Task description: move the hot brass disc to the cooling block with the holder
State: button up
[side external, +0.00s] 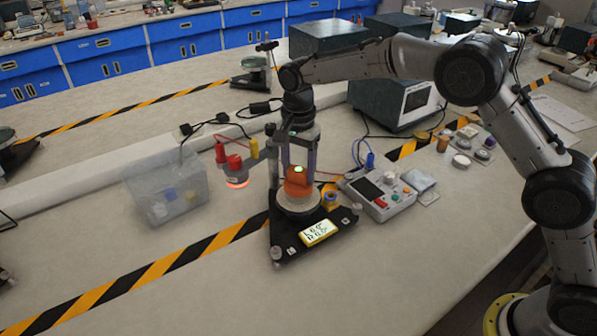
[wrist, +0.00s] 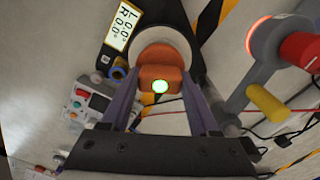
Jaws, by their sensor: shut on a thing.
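My gripper (side external: 298,172) points down, its two purple fingers shut on the sides of an orange holder (side external: 297,186) with a lit green spot on top. In the wrist view the holder (wrist: 160,79) sits between the fingertips (wrist: 160,86). Directly below it is a pale round block (side external: 299,205) on a black triangular base (side external: 285,244); I cannot tell whether they touch. I cannot make out a brass disc; anything under the holder is hidden. An orange-red glow (side external: 237,183) shows at the grey heater-like unit to the left, also in the wrist view (wrist: 252,35).
A clear bin (side external: 165,187) stands left. A lit display (side external: 319,233) is on the black base. A control box (side external: 382,194) with cables stands close on the right. The front table is clear.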

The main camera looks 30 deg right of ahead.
jog(key=s+d, duration=0.1)
jog(key=d, duration=0.5)
jog(key=shift+s, duration=0.15)
dwell(0.3)
jog(key=s+d+f, duration=0.1)
jog(key=d+f, duration=0.1)
jog(key=d, duration=0.3)
jog(key=shift+s+d+f, duration=0.15)
jog(key=shift+d, duration=0.25)
dwell(0.4)
jog(key=shift+s+d, duration=0.2)
jog(key=shift+d, duration=0.75)
jog(key=shift+s+d, duration=0.25)
jog(key=shift+d, duration=0.75)
jog(key=shift+s+d, duration=0.2)
jog(key=shift+d, duration=0.75)
jog(key=s+d, duration=0.1)
jog(key=d, duration=0.5)
jog(key=shift+s, duration=0.15)
